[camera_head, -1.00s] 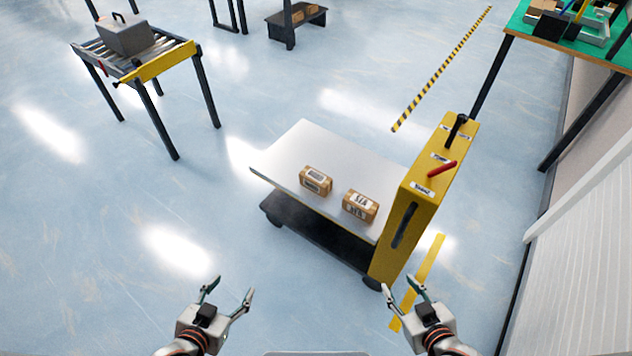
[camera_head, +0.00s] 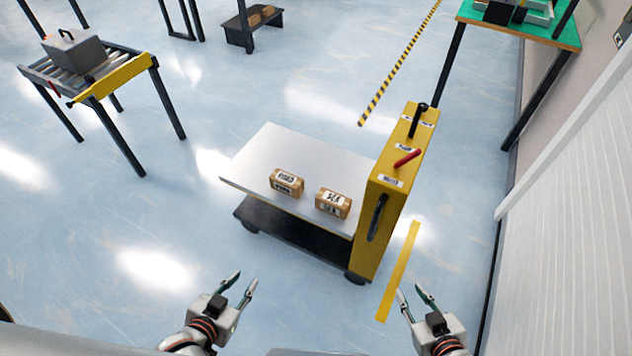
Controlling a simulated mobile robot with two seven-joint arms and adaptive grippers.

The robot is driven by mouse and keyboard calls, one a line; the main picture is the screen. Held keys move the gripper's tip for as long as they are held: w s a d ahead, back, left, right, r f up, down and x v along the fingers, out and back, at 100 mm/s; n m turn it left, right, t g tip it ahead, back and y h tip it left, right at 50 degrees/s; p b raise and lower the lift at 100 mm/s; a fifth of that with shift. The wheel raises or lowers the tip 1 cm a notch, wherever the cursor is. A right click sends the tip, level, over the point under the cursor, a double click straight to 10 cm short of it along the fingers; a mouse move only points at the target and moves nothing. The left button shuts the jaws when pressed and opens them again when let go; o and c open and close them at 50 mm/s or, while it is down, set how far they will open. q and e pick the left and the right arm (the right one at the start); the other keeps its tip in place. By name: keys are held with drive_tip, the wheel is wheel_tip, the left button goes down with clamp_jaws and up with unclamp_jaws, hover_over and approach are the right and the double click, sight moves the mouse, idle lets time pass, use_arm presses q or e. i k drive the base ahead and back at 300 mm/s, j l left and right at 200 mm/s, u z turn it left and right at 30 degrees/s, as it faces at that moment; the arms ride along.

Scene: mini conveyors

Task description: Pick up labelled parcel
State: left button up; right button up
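Two brown parcels with white labels lie on the white top of a cart (camera_head: 262,150). The left parcel (camera_head: 287,183) is near the middle of the top, and the right parcel (camera_head: 333,203) is closer to the yellow end panel. They are apart from each other. My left gripper (camera_head: 240,284) is open and empty, in front of the cart at the lower left. My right gripper (camera_head: 411,294) is open and empty, at the lower right near the yellow floor strip. Neither gripper touches a parcel.
The cart's tall yellow panel (camera_head: 392,190) stands at its right end. A roller conveyor (camera_head: 125,78) with a grey case (camera_head: 75,52) is at the upper left. A green-topped table (camera_head: 545,32) is at the upper right. A white ribbed wall (camera_head: 570,210) borders the right. Floor before the cart is clear.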

sight(291, 184)
drive_tip(key=i+j+z, duration=0.15)
drive_tip(key=j+z, duration=0.15)
drive_tip(key=z, duration=0.2)
drive_tip(key=i+j+z, duration=0.15)
drive_tip(key=j+z, duration=0.3)
drive_tip(key=i+j+z, duration=0.1)
drive_tip(key=j+z, duration=0.2)
drive_tip(key=j, duration=0.6)
